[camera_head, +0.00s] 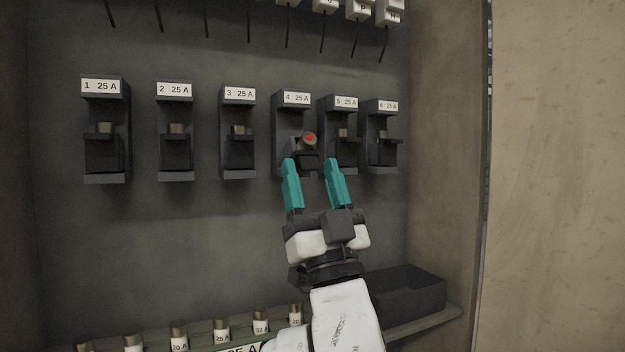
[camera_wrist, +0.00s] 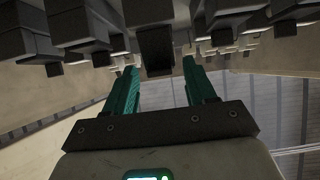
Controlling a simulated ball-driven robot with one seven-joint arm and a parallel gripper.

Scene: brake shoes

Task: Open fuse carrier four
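Fuse carrier four (camera_head: 292,125), a dark block labelled "4 25 A", is on the dark panel in the head view. A round part with a red dot (camera_head: 309,138) shows at its front. My gripper (camera_head: 313,166) has two teal fingers spread apart, with nothing seen between them. In the head view its fingertips are just below the round part; I cannot tell if they touch the carrier. In the wrist view the fingers (camera_wrist: 157,83) are apart below a dark block, and the block's label is not visible.
Carriers three (camera_head: 238,130) and five (camera_head: 342,130) flank carrier four, with five close on the right. A rail of labelled fuses (camera_head: 221,332) runs along the bottom.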

